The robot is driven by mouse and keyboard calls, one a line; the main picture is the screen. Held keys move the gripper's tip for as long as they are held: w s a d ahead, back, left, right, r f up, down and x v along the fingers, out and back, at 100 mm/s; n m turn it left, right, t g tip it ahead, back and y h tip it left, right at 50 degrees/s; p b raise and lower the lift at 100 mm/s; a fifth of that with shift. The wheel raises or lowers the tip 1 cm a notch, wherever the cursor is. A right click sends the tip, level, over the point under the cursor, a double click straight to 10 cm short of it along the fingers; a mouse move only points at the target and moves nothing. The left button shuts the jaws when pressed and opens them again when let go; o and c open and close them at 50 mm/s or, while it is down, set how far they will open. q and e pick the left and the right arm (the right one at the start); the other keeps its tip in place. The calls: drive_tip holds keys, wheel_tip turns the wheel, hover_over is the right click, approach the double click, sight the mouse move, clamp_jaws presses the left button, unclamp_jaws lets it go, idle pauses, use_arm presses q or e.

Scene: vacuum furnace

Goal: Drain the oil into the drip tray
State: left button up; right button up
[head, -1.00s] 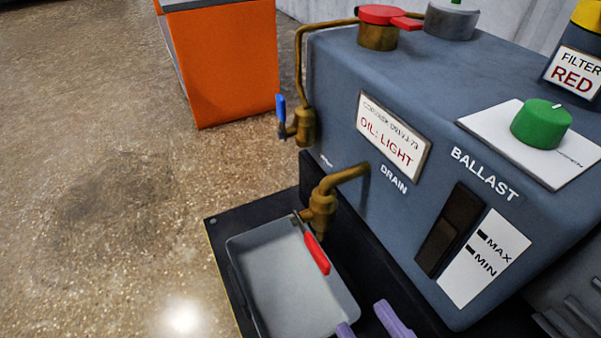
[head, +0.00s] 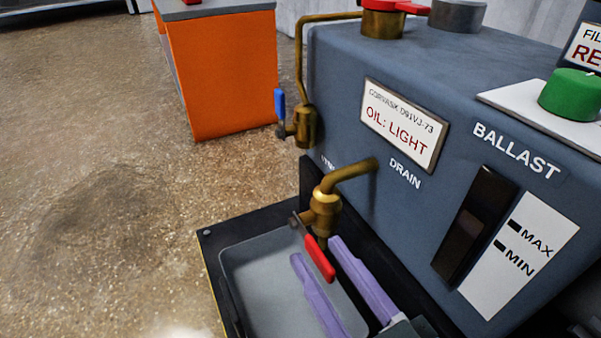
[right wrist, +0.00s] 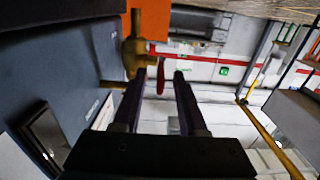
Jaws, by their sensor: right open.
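The brass drain valve (head: 325,207) comes out of the grey pump housing under the DRAIN label, with a red lever (head: 319,258) hanging down at a slant. The grey drip tray (head: 262,290) lies below the valve; I see no oil in it. My right gripper (head: 316,250) has two purple fingers, open, one on each side of the red lever in the head view. In the right wrist view the red lever (right wrist: 161,76) stands just beyond and between the open fingertips (right wrist: 160,75); contact cannot be told. My left gripper is not in view.
The pump housing (head: 330,100) rises close on the right, with a dark sight glass (head: 476,228) marked MAX and MIN. A second brass valve with a blue lever (head: 280,105) is at its corner. An orange cabinet (head: 222,75) stands behind. The floor at left is clear.

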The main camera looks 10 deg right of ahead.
clamp_jaws()
idle(1.4)
